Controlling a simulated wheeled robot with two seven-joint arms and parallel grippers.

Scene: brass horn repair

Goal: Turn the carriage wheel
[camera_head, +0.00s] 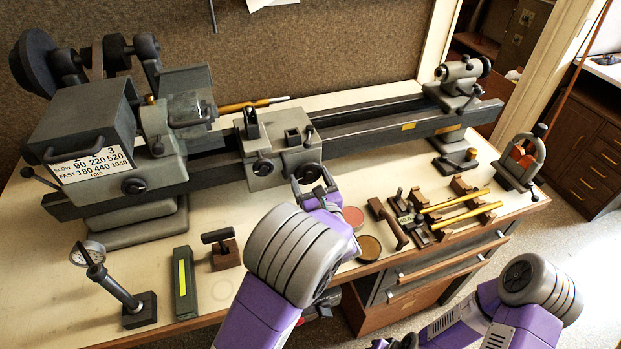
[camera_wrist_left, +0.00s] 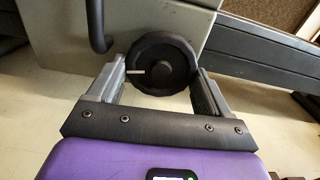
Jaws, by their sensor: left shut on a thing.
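The carriage wheel (camera_head: 308,173) is a small black handwheel on the front of the lathe's grey carriage (camera_head: 276,157). In the left wrist view the wheel (camera_wrist_left: 162,64) is a dark disc with a pale mark left of its hub. My left gripper (camera_head: 312,187) reaches it from the front. Its two fingers, seen in the left wrist view (camera_wrist_left: 160,80), stand at either side of the rim and are shut on it. My right arm shows at the lower right of the head view; its gripper jaws are not clearly seen.
The lathe bed (camera_head: 375,128) runs behind the wheel, with the headstock (camera_head: 160,150) left and the tailstock (camera_head: 458,85) right. Wooden-handled tools, brass rods (camera_head: 465,215) and two round tins (camera_head: 369,247) lie right of my left gripper. A dial gauge stand (camera_head: 120,290) is front left.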

